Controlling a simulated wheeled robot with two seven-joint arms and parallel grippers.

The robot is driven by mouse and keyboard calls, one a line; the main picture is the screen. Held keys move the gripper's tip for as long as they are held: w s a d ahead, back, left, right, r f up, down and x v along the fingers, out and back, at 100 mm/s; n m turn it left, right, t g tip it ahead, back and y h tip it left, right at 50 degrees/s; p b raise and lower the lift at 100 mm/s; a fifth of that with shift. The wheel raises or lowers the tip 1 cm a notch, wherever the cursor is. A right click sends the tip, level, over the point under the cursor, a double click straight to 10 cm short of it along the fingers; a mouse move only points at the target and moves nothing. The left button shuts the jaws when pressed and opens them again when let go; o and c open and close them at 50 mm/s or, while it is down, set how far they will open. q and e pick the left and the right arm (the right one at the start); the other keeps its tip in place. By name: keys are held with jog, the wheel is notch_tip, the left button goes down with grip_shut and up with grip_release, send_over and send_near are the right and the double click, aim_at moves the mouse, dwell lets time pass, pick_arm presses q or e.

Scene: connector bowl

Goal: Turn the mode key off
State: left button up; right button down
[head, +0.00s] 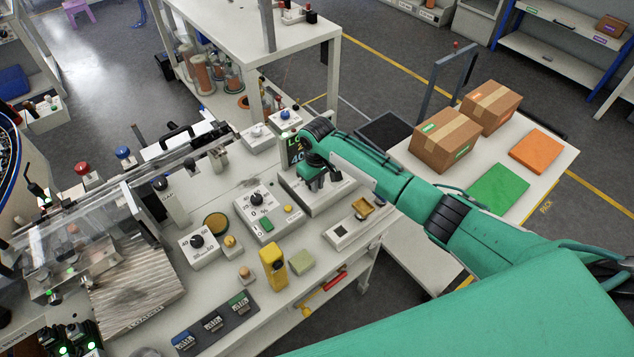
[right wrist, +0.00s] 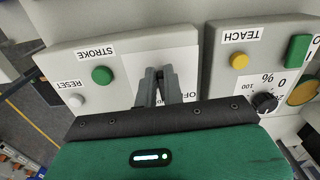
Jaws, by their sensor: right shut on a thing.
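My right gripper (head: 314,182) is over the pale control box (head: 338,190) at the middle of the bench. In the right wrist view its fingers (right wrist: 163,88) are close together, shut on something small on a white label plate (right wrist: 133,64). The mode key itself is hidden by the fingers, so its angle cannot be told. Part of the word OFF shows on the plate, to the right of the fingers. A green button (right wrist: 102,75) marked STROKE and a white button (right wrist: 75,100) marked RESET sit on the same box. My left gripper is not in view.
Next to it is another box (head: 268,232) with a dial (head: 256,198) and a yellow button (right wrist: 239,60) marked TEACH. A small box with a black knob (head: 197,242) and a yellow upright object (head: 273,266) stand nearer. Cartons (head: 446,140) are on the right table.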

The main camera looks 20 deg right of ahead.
jog(key=n, duration=0.2)
jog(key=n+p, duration=0.1)
jog(key=shift+w+d+r+n, duration=0.1)
jog(key=shift+w+d+n, duration=0.1)
jog(key=shift+d+n, duration=0.1)
jog(key=shift+w+d+n+p, duration=0.1)
jog(key=shift+w+n+p, duration=0.1)
jog(key=shift+n, duration=1)
jog(key=shift+w+d+n+p, duration=0.1)
jog(key=shift+w+n, duration=0.05)
jog(key=shift+n, duration=1.05)
jog(key=c, duration=1.5)
grip_release()
notch_tip(320, 180, up, 14)
jog(key=b, duration=0.3)
